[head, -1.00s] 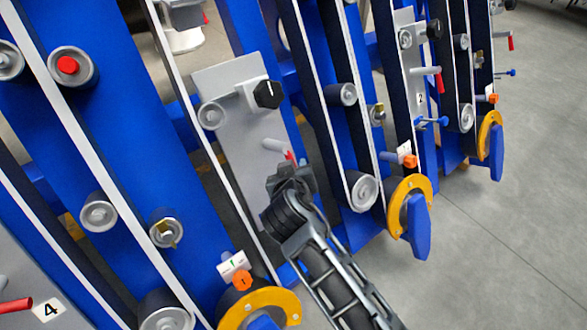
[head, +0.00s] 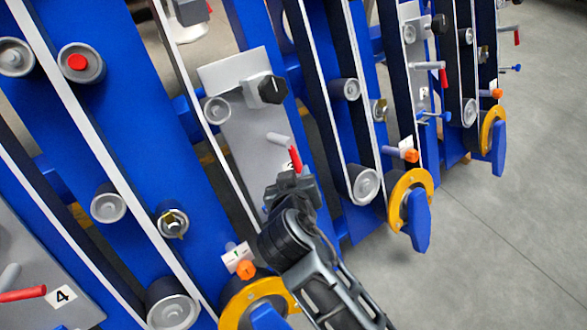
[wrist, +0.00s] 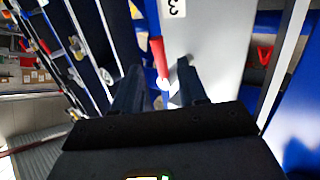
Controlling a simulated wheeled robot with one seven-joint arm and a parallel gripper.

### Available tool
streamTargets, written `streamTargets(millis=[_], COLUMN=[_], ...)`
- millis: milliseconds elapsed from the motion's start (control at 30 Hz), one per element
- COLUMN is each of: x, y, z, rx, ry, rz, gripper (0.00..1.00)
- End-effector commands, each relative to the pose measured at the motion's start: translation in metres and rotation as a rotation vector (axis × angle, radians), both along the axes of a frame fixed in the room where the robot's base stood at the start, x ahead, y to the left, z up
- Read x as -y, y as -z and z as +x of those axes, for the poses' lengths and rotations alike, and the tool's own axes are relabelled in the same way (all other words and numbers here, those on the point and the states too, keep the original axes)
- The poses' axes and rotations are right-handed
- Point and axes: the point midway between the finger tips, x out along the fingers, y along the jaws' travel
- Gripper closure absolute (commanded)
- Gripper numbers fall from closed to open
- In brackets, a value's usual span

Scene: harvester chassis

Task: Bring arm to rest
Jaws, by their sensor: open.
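My gripper (head: 290,183) is at the end of my dark grey arm, in front of the grey panel (head: 232,135) in the head view. In the wrist view, my gripper (wrist: 158,90) has its two dark fingers apart. A red-tipped lever (head: 295,158) on that panel is just beyond the fingertips. In the wrist view the red lever (wrist: 159,58) shows between and above the fingers, with a "3" label (wrist: 173,8) beside it. I cannot tell whether a finger touches the lever. Nothing is seen held.
Blue chassis beams with rollers and belts fill the left and middle. A black knob (head: 272,89) sits above the lever. Yellow discs with blue handles (head: 417,220) stick out low. Another red lever (head: 22,295) is at lower left. Grey floor (head: 500,250) is clear at right.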

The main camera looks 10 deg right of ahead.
Motion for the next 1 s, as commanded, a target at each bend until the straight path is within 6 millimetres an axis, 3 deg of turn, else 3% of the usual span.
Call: streamTargets(millis=[233, 367, 467, 700, 867, 1000], x=[0.0, 0.004, 0.01, 0.028, 0.041, 0.053], y=[0.001, 0.012, 0.029, 0.056, 0.054, 0.04], z=[-0.001, -0.016, -0.043, -0.131, -0.19, -0.239], rx=[-0.001, -0.013, -0.028, -0.035, -0.012, 0.024], ry=[-0.001, -0.021, -0.058, -0.16, -0.202, -0.222], rz=[0.001, 0.014, 0.042, 0.136, 0.195, 0.238], gripper=[0.58, 0.58, 0.58, 0.58, 0.58, 0.58])
